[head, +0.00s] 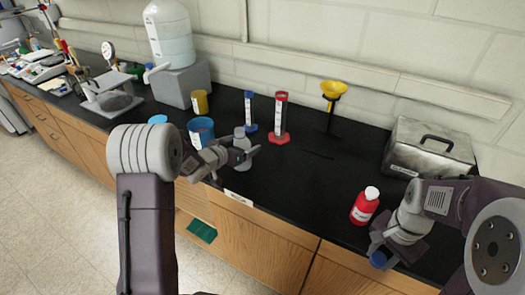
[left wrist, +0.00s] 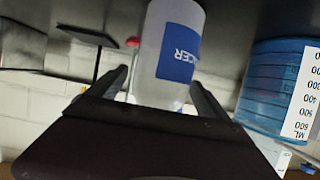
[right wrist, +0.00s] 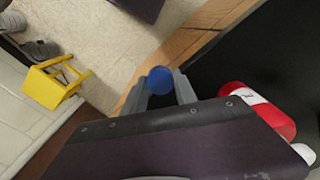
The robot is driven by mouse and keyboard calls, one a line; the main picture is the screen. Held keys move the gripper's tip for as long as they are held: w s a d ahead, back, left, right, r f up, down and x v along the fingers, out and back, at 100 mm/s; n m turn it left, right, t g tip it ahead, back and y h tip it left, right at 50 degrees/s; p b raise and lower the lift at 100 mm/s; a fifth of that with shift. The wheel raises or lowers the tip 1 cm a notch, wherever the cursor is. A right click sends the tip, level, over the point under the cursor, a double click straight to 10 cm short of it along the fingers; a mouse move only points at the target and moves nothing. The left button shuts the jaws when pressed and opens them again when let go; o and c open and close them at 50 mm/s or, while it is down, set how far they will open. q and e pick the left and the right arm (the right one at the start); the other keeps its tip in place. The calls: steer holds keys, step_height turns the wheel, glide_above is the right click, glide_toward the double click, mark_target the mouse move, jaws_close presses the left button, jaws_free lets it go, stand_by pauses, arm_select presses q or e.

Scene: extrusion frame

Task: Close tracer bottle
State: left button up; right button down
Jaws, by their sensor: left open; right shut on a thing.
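The tracer bottle (head: 241,141) stands near the front of the black bench. In the left wrist view it is a whitish bottle (left wrist: 170,38) with a blue label. My left gripper (head: 246,158) is open, with its fingers on either side of the bottle; I cannot tell if they touch it. My right gripper (head: 384,249) is shut on a blue cap (right wrist: 160,80). In the head view the cap (head: 378,260) is at the bench's front edge, well to the right of the bottle. The bottle's mouth is hard to make out.
A red bottle (head: 363,208) with a white top stands beside my right gripper. A blue beaker (head: 201,131) is left of the tracer bottle. The middle bench is clear.

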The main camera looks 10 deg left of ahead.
arm_select(q)
steer(key=x, duration=0.2)
steer(key=shift+w+d+f, duration=0.1)
steer(key=shift+w+f, duration=0.05)
steer(key=shift+w, duration=0.1)
arm_select(e)
steer(key=shift+w+r, duration=0.1)
arm_select(q)
steer(key=shift+s, duration=0.1)
